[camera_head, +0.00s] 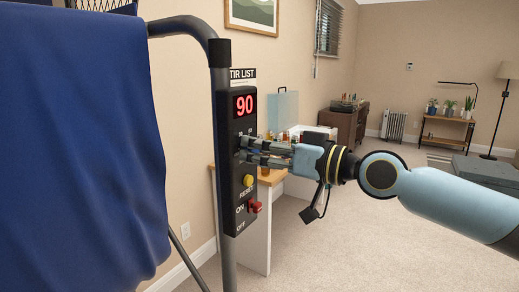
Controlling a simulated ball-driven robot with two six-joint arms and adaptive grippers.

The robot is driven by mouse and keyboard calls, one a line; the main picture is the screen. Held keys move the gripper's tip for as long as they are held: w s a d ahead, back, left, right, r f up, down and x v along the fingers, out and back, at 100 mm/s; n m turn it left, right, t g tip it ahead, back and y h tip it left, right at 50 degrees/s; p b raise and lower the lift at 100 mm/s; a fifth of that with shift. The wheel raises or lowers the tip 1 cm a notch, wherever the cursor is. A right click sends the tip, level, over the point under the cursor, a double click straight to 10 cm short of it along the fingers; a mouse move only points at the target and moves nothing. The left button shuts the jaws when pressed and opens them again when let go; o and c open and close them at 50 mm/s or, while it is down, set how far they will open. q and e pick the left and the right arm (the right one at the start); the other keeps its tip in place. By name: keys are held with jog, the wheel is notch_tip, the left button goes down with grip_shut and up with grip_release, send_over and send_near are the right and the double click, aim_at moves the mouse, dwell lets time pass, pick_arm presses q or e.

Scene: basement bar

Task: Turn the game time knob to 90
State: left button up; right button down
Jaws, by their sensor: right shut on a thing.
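A black control panel (229,190) is fixed to a grey metal post. My left gripper is not in view.
Below my fingers are a yellow reset button (248,180) and a red on/off switch (254,206), both close to the gripper. A blue cloth (80,150) hangs from the frame at the left. A table (258,235) with bottles stands behind the panel. Carpet at the right is open.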

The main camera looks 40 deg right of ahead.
aim_at(245, 94)
jog(key=c, duration=0.9)
grip_release()
jog(key=shift+c, duration=0.2)
jog(key=shift+r, duration=0.1)
notch_tip(245, 94, up, 10)
jog(key=shift+f, duration=0.1)
